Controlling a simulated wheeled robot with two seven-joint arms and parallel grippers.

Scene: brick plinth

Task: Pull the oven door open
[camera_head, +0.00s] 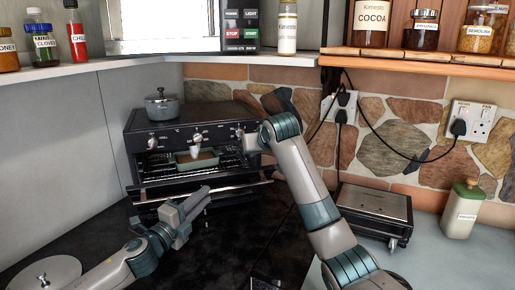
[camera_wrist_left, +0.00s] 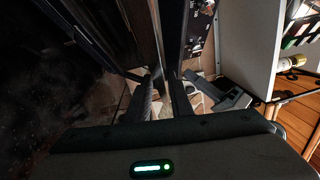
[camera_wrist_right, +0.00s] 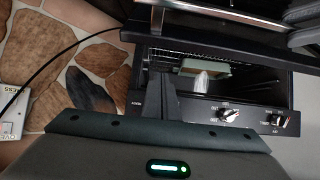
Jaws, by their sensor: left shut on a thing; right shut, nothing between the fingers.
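The oven (camera_head: 160,120) is a dark countertop oven with a row of knobs along its top front. Its door (camera_head: 165,192) is tilted down and open, with racks and a pale green dish (camera_head: 196,160) showing inside. The dish also shows in the right wrist view (camera_wrist_right: 205,68). My left gripper (camera_head: 196,203) is at the door's front edge, shut on what looks like the door handle; the exact contact is hard to see. In the left wrist view the fingers (camera_wrist_left: 162,95) meet a dark bar. My right gripper (camera_wrist_right: 162,98) is shut and empty, beside the oven's right front.
A grey pot (camera_head: 161,105) stands on the oven. A small metal-topped appliance (camera_head: 374,205) and a pale bottle (camera_head: 461,210) stand at right. Cables hang from the wall sockets (camera_head: 474,122). A round lid (camera_head: 45,274) lies at lower left. The dark worktop before the oven is mostly clear.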

